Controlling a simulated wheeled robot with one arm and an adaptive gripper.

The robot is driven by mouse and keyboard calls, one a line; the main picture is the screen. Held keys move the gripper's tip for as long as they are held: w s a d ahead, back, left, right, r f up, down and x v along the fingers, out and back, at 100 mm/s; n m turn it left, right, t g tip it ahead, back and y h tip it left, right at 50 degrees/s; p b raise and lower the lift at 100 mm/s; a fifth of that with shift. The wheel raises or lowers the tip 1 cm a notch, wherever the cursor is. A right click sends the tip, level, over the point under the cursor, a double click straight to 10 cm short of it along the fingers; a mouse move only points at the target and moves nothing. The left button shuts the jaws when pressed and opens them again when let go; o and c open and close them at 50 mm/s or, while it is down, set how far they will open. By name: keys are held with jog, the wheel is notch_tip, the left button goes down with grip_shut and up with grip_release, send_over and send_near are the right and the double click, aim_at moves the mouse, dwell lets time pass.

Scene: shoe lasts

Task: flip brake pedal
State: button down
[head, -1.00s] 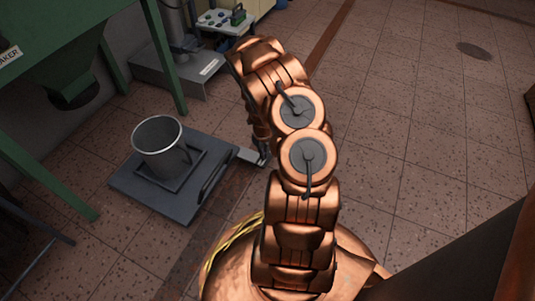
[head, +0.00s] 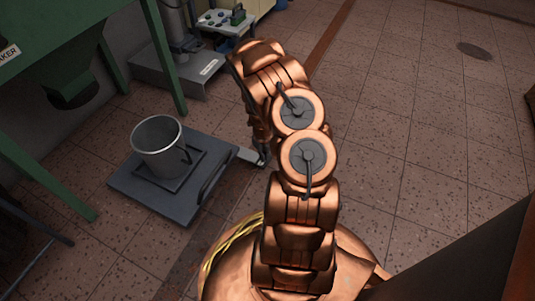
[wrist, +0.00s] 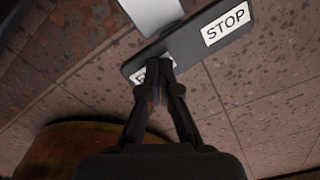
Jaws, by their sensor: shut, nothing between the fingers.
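The brake pedal (wrist: 190,45) is a dark flat bar in the wrist view. A white STOP label (wrist: 226,24) is at its right end, and a second label (wrist: 150,73) at its left end is mostly covered by my fingers. A pale grey plate (wrist: 152,12) meets its far side; this plate also shows in the head view (head: 248,156) at the right edge of the grey dolly (head: 140,198). My gripper (wrist: 158,68) is shut and empty, its fingertips over the left label. I cannot tell whether they touch the pedal. The head view mostly hides the gripper behind my arm.
A metal pot (head: 160,147) stands on the dolly, beside a dark handle (head: 213,180). A green machine frame (head: 50,40) stands at the left, and a grey floor scale (head: 180,75) behind. The tiled floor (head: 410,130) to the right is clear.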

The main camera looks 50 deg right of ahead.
jog(key=shift+f, duration=0.4)
dwell(0.3)
jog(key=shift+r, duration=0.1)
jog(key=shift+r+p, duration=1)
jog(key=shift+r, duration=2.4)
